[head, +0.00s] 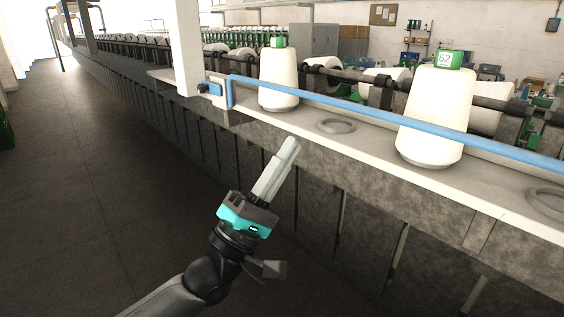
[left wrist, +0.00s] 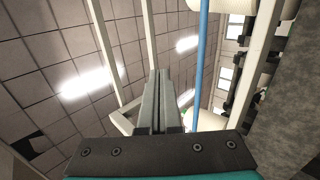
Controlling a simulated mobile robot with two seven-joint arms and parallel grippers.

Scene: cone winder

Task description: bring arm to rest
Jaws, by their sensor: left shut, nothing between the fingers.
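My left gripper (head: 291,146) reaches up from the bottom of the head view, in front of the machine's front wall and below its white ledge. Its two fingers are together with nothing between them. In the left wrist view the shut fingers (left wrist: 158,100) point upward toward the ceiling. My left arm comes in from the lower left. My right gripper shows in neither view.
A white cone (head: 278,82) and a larger cone (head: 436,118) with a green tag marked 62 stand on the ledge (head: 380,150). A blue rail (head: 350,106) runs along it. An empty ring (head: 337,126) lies between the cones. The floor at left (head: 70,200) is clear.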

